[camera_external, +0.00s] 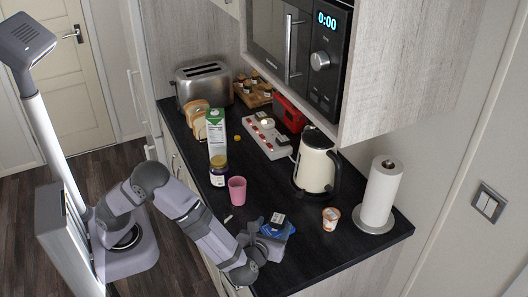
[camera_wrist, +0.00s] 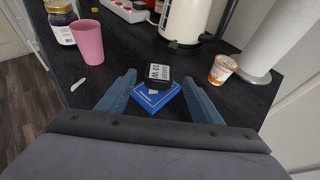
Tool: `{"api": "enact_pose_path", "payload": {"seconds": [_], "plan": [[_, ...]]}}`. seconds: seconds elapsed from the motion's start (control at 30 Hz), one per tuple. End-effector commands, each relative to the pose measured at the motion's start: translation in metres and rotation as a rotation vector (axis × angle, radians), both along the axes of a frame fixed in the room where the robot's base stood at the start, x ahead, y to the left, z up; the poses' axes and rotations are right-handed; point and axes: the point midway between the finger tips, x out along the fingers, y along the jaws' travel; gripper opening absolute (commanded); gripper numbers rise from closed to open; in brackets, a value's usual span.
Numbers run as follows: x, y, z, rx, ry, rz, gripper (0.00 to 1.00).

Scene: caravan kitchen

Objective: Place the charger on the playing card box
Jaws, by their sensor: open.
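The blue playing card box (camera_wrist: 152,101) lies on the dark counter in the middle of the wrist view; it also shows in the external view (camera_external: 288,230). The charger (camera_wrist: 159,74), a small black block with a white printed label, is at the box's far side and overlaps it. It appears to rest on the box, though its underside is hidden. It also shows in the external view (camera_external: 277,218). My gripper (camera_wrist: 160,80) is open, with one finger on each side of the box and charger. In the external view my wrist partly covers the box.
A pink cup (camera_external: 237,190) and a dark jar (camera_external: 218,170) stand to the left. A cream kettle (camera_external: 316,163), an orange-and-white tub (camera_external: 330,218) and a paper towel roll (camera_external: 380,193) stand behind and right. A power strip (camera_external: 264,138) lies further back. A small white item (camera_external: 228,218) lies near the front edge.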

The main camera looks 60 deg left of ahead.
Motion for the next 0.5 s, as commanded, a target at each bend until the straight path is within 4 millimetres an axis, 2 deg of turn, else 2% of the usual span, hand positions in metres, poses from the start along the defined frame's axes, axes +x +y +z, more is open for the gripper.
{"api": "enact_pose_path", "payload": {"seconds": [0.2, 0.5], "plan": [[-0.024, -0.024, 0.012, -0.002, 0.001, -0.003, 0.60], [-0.038, -0.038, 0.022, 0.000, 0.001, 0.000, 0.60]]}}
